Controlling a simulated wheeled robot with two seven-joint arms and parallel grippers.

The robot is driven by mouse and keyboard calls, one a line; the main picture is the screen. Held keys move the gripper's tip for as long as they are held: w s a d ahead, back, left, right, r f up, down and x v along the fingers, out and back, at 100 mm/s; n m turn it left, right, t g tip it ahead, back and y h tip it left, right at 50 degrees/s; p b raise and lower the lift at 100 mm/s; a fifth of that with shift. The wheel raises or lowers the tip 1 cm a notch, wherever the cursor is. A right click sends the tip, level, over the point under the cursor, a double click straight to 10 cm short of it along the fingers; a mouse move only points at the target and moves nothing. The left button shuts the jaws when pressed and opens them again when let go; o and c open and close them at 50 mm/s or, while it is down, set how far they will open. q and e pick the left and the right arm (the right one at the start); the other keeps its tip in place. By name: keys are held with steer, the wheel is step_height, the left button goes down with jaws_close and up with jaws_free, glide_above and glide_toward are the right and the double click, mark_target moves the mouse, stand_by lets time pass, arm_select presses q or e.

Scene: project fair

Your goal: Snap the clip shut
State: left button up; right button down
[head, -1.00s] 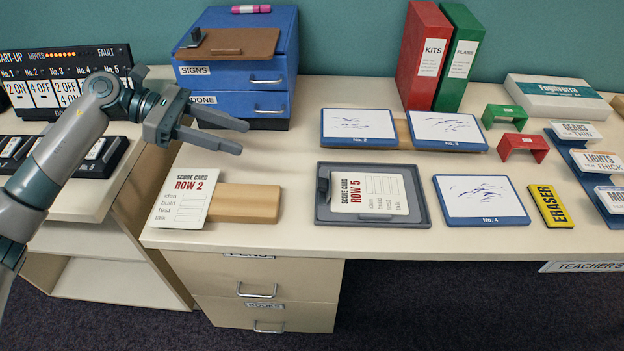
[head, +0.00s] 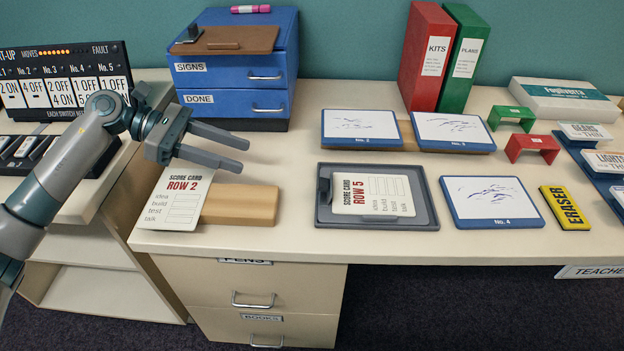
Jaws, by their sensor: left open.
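A brown clipboard (head: 241,39) lies on top of the blue drawer unit, with a small dark clip (head: 189,34) at its left end. Whether this clip is open or shut is too small to tell. A grey tray-like board (head: 428,212) on the desk holds the Row 5 score card (head: 373,194), with a dark piece (head: 324,191) at the card's left edge. My left gripper (head: 246,155) is open and empty, above the desk in front of the drawer unit and behind the Row 2 score card (head: 180,198). My right gripper is out of view.
The blue drawer unit (head: 227,83) stands behind my left gripper. The Row 2 card rests partly on a wooden block (head: 238,205). White boards, red and green stands and an eraser (head: 566,207) fill the right side. Bare desk lies between block and grey board.

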arm_select(q)
steer(key=shift+d, duration=0.1)
steer(key=p, duration=0.2)
glide_toward(319, 181)
steer(key=shift+x, duration=0.85)
steer(key=x, duration=0.5)
steer(key=shift+d, duration=0.1)
steer(key=shift+x, duration=0.75)
steer(key=shift+f, duration=0.1)
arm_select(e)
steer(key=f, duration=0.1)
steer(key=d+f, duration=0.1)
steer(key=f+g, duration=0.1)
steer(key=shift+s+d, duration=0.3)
arm_select(q)
steer(key=c, duration=1.1)
steer(key=shift+o, duration=0.2)
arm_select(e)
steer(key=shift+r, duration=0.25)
